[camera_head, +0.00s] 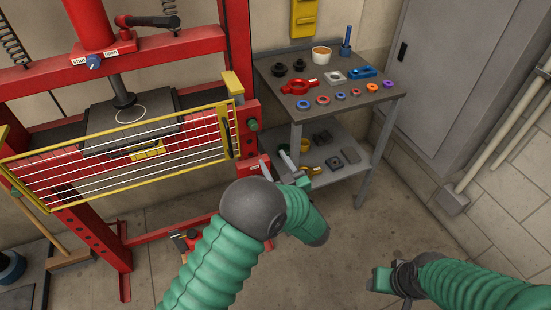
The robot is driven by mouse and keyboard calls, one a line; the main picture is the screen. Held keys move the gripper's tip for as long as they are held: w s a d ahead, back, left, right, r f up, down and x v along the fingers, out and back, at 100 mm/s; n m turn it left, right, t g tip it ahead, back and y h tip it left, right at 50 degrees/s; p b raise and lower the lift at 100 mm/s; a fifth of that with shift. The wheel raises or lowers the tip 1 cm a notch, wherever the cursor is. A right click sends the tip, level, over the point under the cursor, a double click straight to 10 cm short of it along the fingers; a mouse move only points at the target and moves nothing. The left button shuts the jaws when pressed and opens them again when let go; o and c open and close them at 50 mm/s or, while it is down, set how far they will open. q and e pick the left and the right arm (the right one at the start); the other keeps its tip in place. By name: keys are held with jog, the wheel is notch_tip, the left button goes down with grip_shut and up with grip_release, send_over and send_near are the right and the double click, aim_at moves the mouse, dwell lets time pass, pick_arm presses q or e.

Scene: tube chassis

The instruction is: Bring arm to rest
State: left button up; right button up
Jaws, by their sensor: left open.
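My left arm (212,262) comes up from the bottom middle in green ribbed sleeving and bends at a dark round joint (252,208). My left gripper (284,166) is beyond that bend, in front of the lower shelf of the cart. Its fingers look apart, with nothing visible between them, and the arm hides part of it. My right arm (475,286) comes in from the right edge, low over the floor. My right gripper (384,282) is at its dark wrist near the bottom edge. Its fingers do not show clearly.
A red press (88,25) with a yellow-framed wire guard (120,150) stands at the left. A grey cart (335,106) holds rings and small parts on top and more parts below. A grey cabinet (455,75) stands behind right. Floor (400,235) between the arms is clear.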

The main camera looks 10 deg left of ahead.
pick_arm(q)
jog(key=s+a+f+m+g+h, duration=0.2)
jog(key=s+m+g+h, duration=0.15)
jog(key=s, duration=0.65)
jog(key=s+a+f+m+g+h, duration=0.25)
jog(key=s+g, duration=0.25)
jog(key=s, duration=0.4)
jog(key=s+a+f+m+g+h, duration=0.2)
jog(key=s+a+m+g+h, duration=0.15)
jog(key=s, duration=0.65)
notch_tip(320, 180, up, 16)
jog(key=w+d+p, duration=0.1)
jog(key=p, duration=1.5)
jog(key=shift+r+n+h, duration=0.15)
jog(key=shift+n+h, duration=0.2)
jog(key=shift+h, duration=0.1)
